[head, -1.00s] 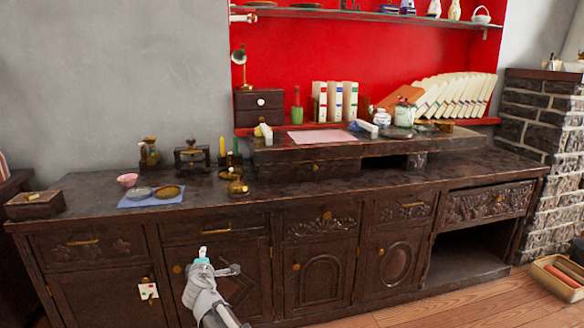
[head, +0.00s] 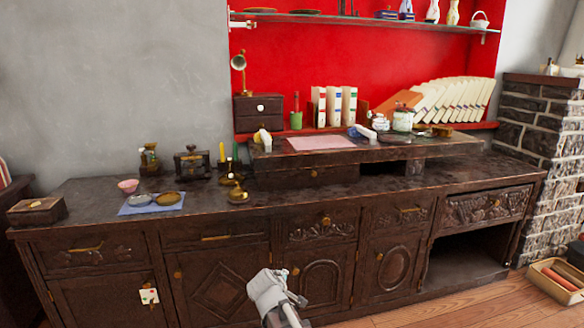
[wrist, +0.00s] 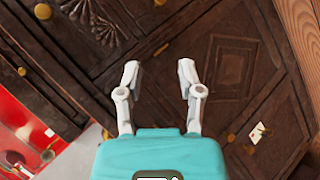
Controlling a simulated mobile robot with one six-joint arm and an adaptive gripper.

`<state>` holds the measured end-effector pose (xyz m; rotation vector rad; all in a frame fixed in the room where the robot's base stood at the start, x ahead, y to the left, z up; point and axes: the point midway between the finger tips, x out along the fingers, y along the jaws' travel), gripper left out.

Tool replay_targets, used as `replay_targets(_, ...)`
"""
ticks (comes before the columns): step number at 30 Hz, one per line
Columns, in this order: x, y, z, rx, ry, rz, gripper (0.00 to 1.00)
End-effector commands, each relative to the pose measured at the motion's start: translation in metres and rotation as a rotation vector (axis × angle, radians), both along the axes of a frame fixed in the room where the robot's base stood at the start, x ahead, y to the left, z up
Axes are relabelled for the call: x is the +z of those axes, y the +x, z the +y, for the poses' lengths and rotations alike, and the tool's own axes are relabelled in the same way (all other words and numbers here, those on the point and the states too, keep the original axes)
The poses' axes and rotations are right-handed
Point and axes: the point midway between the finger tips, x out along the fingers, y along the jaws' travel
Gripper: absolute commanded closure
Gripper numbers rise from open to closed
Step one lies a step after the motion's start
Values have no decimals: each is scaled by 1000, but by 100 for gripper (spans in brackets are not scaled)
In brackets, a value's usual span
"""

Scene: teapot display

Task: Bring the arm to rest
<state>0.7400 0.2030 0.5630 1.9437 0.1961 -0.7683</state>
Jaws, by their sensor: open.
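My gripper (wrist: 158,75) is open and empty in the wrist view, its two pale fingers apart with the dark cabinet front behind them. In the head view my arm's pale end (head: 272,290) shows low at the bottom centre, in front of the cabinet doors; the fingertips are hard to make out there. The dark wooden cabinet (head: 230,235) stands behind it, with carved doors and brass knobs. Nothing is held.
On the cabinet top are a blue cloth (head: 130,209) with small dishes, a pink bowl (head: 128,186) and several brass items. A raised section holds a pink mat (head: 320,143) and jars. A crate (head: 556,281) stands on the floor at right.

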Motion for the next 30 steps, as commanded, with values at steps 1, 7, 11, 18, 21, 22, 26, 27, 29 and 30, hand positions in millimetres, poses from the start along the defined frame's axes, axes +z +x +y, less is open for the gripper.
replay_targets(1, -1, -10, -24, -62, 35, 39, 52)
replay_targets(7, -18, -48, -93, -295, 187, 211, 52)
replay_targets(11, -26, -79, -129, -439, 286, 323, 52)
replay_targets(18, -33, -139, -175, -673, 458, 523, 52)
replay_targets(21, -33, -158, -185, -740, 512, 588, 52)
replay_targets(22, -33, -163, -188, -757, 527, 604, 52)
replay_targets(26, -31, -184, -196, -822, 581, 671, 52)
replay_targets(27, -30, -189, -198, -839, 597, 691, 52)
replay_targets(29, -29, -198, -202, -864, 618, 719, 52)
replay_targets(30, -28, -204, -204, -880, 633, 737, 52)
